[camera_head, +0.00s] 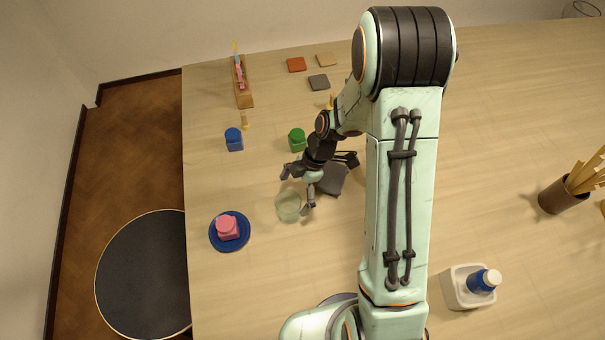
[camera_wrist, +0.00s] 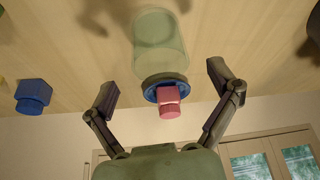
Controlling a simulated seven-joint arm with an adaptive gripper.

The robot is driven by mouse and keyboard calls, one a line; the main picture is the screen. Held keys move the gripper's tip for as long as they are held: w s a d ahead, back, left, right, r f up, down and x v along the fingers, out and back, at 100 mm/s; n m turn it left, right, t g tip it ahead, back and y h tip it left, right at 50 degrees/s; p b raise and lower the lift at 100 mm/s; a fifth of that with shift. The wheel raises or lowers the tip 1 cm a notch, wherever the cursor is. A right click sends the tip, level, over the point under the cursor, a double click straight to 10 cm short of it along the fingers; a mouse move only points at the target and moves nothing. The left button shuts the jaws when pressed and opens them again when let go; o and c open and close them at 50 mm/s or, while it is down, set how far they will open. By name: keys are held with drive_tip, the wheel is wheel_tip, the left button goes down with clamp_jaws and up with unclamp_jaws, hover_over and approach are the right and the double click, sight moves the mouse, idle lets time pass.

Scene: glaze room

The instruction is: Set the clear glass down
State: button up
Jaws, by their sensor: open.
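The clear glass (camera_head: 288,207) stands on the wooden table in the head view, left of the arm. It also shows in the wrist view (camera_wrist: 158,40), pale green and see-through, beyond the fingers. My gripper (camera_head: 297,189) is open, its two fingers spread on the near side of the glass.
A pink jar (camera_head: 228,228) sits on a blue plate (camera_head: 216,243) at the left edge. Blue (camera_head: 234,140) and green (camera_head: 297,139) jars stand farther back. A dark grey thing (camera_head: 332,180) lies beside my gripper. A white container (camera_head: 456,292) holds a blue bottle (camera_head: 480,282) at front right.

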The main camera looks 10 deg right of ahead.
drive_tip(key=s+v, duration=0.1)
drive_tip(key=v, duration=0.7)
drive_tip(key=s+r+m+h, duration=0.1)
drive_tip(key=s+r+m, duration=0.4)
drive_tip(key=s+m, duration=0.3)
drive_tip(key=s+r+m+t+h, duration=0.1)
drive_tip(key=s+r+m+h, duration=0.1)
drive_tip(key=s+r+m, duration=0.3)
drive_tip(key=s+m, duration=0.3)
drive_tip(key=m, duration=0.3)
drive_tip(key=shift+s+a+r+m+h, duration=0.3)
drive_tip(key=shift+r+m, duration=0.05)
drive_tip(key=shift+m, duration=0.05)
